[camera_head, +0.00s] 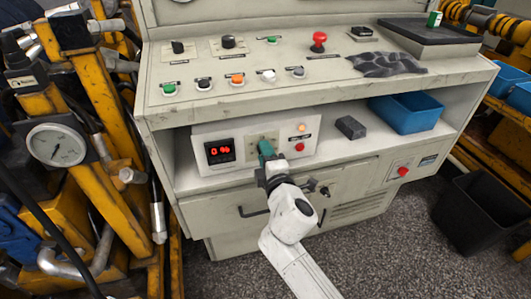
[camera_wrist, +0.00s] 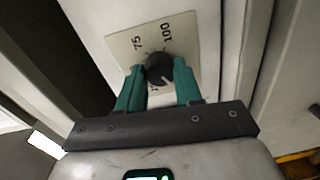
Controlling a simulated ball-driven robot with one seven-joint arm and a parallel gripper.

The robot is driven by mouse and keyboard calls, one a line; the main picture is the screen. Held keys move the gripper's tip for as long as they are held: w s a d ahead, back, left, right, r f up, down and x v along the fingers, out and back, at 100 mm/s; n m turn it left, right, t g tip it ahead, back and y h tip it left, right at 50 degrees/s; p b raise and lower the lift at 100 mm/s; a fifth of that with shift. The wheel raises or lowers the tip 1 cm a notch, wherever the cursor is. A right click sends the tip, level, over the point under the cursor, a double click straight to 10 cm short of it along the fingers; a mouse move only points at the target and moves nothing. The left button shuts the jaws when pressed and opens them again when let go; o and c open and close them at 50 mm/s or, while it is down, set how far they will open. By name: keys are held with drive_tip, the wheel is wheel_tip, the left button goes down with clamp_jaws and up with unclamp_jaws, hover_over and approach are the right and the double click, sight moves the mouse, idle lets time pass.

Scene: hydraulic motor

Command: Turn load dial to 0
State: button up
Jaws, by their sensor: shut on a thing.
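The load dial (camera_wrist: 160,70) is a round black knob on a beige scale plate (camera_wrist: 122,42) in the wrist view. The marks 75 and 100 show on the plate; its lower part is hidden by my gripper. My gripper (camera_wrist: 160,78) has its two green fingers on either side of the knob, shut on it. In the head view my gripper (camera_head: 266,150) reaches the light control box (camera_head: 205,132) on the shelf and hides the dial. The red display (camera_head: 219,151) on that box appears to read 0 %.
A red button (camera_head: 299,147) and a lit orange lamp (camera_head: 301,127) sit right of the dial. A dark block (camera_head: 350,127) and a blue bin (camera_head: 407,112) stand further right on the shelf. The console top (camera_head: 250,88) overhangs the shelf.

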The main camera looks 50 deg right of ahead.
drive_tip(key=shift+f, duration=0.1)
idle(0.4)
drive_tip(key=o, duration=1)
drive_tip(key=shift+o, duration=0.2)
drive_tip(key=b+v, duration=0.1)
drive_tip(key=v, duration=1)
drive_tip(key=shift+w, duration=0.1)
